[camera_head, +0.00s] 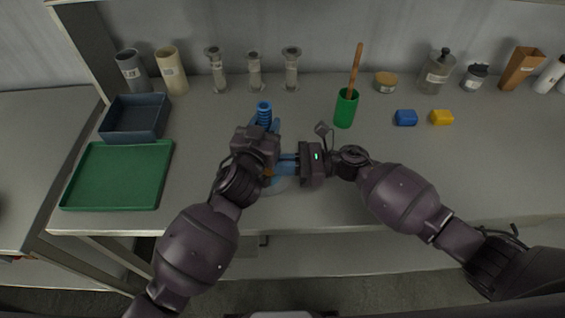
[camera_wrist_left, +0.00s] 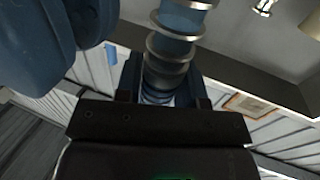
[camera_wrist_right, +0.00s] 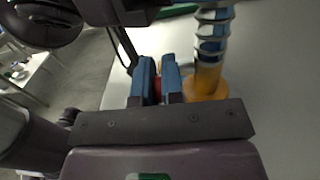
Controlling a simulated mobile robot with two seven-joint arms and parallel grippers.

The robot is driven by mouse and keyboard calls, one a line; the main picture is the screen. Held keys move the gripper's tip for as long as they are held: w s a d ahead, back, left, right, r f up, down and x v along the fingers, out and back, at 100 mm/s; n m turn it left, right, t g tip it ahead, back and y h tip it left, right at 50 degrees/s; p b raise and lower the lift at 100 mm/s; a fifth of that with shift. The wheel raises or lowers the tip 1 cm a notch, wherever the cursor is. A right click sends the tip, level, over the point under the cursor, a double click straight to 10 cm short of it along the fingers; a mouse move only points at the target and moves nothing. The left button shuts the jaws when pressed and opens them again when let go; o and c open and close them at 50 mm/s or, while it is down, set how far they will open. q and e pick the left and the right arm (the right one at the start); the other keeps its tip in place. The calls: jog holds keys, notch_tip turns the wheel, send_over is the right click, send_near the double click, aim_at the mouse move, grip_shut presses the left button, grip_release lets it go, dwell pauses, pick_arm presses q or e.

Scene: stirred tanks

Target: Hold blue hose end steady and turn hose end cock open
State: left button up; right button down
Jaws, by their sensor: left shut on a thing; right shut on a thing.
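The blue hose end (camera_head: 264,110) rises from the bench as a ribbed blue tube in the head view. It shows ringed in the left wrist view (camera_wrist_left: 172,45) and the right wrist view (camera_wrist_right: 211,40), above an orange-yellow base (camera_wrist_right: 206,87). My left gripper (camera_wrist_left: 157,90) is shut on the hose end from the left side. My right gripper (camera_wrist_right: 158,80) comes from the right, its blue fingers shut on a small red part (camera_wrist_right: 157,88), seemingly the cock handle, beside the base. The fingers hide most of it, so I cannot tell the cock's position.
A green tray (camera_head: 118,175) and a dark blue bin (camera_head: 136,118) lie at the left. A green cup with a wooden stick (camera_head: 346,108) stands to the right, near a blue block (camera_head: 405,118) and a yellow block (camera_head: 441,118).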

jog(key=shift+a+r+h, duration=0.15)
jog(key=shift+r+h, duration=0.15)
jog(key=shift+h, duration=0.5)
jog(key=shift+a+r+h, duration=0.15)
jog(key=shift+a+h, duration=0.1)
jog(key=shift+h, duration=0.5)
jog(key=shift+a+r+h, duration=0.15)
jog(key=shift+a+h, duration=0.05)
jog(key=shift+h, duration=0.55)
jog(key=c, duration=1.2)
grip_release()
jog(key=shift+c, duration=0.2)
jog(key=v, duration=1.2)
